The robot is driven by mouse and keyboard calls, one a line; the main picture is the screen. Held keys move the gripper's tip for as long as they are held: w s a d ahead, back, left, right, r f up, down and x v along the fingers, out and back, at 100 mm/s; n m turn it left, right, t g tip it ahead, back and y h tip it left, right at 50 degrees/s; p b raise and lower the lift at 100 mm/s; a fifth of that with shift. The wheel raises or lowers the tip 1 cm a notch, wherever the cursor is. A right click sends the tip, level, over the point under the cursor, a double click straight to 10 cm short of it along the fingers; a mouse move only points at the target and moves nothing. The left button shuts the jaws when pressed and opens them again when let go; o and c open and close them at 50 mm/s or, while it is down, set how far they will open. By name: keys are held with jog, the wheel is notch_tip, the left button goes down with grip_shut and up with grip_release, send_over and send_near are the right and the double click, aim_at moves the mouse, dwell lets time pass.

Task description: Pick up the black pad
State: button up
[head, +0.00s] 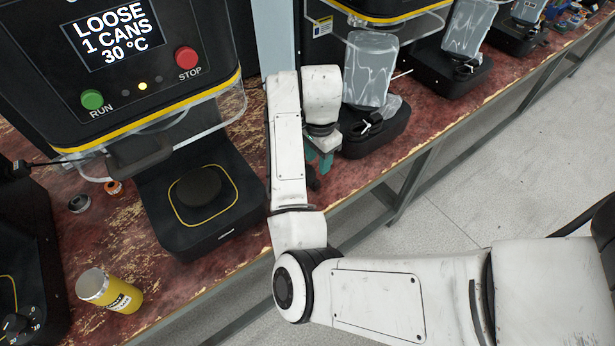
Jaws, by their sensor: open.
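A small black piece (313,179), which may be the black pad, shows at the bench's front edge just below my gripper. It is partly hidden by my arm, and its full shape cannot be made out. My gripper (320,160) has teal fingers, points down and is open. I cannot tell whether the fingers touch the black piece. A round black disc (198,187) sits inside a yellow outline on the base of the nearest seamer (200,222), left of my arm.
The seamer's screen reads LOOSE, 1 CANS, 30 °C. More seamers (375,130) with clear covers line the bench to the right. Grey floor (480,190) lies open in front.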

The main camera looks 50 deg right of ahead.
aim_at(316, 182)
jog(key=f, duration=0.9)
jog(key=shift+a+f, duration=0.2)
jog(key=shift+f, duration=0.15)
grip_shut()
